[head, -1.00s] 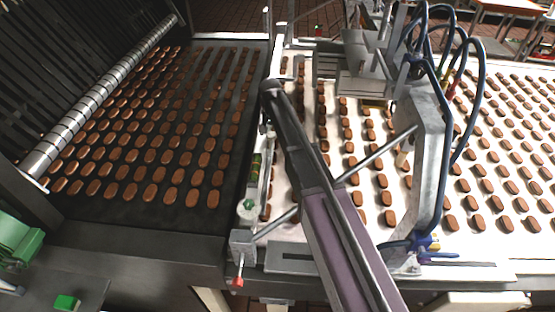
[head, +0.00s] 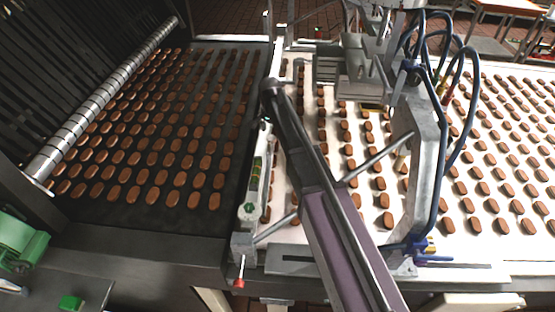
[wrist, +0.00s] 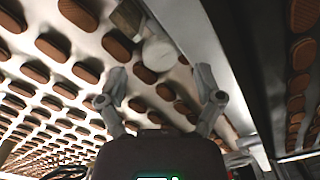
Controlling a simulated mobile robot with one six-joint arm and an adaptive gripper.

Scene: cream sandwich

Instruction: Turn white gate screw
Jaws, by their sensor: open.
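A pale, round, knob-like piece (wrist: 158,55), which looks like the white gate screw, shows in the wrist view beside a long grey rail. My gripper (wrist: 162,84) is open, with one finger on each side below this piece in the picture. The fingers look apart from it, and nothing is between them. In the head view my purple arm link slants up over the white belt. My gripper cannot be made out there, nor can the white screw.
A dark belt (head: 75,209) with rows of brown biscuits lies left. A white belt (head: 545,250) with biscuits lies right. A grey metal frame (head: 424,130) with blue hoses stands over it. A grey rail (wrist: 215,60) runs close to the right finger.

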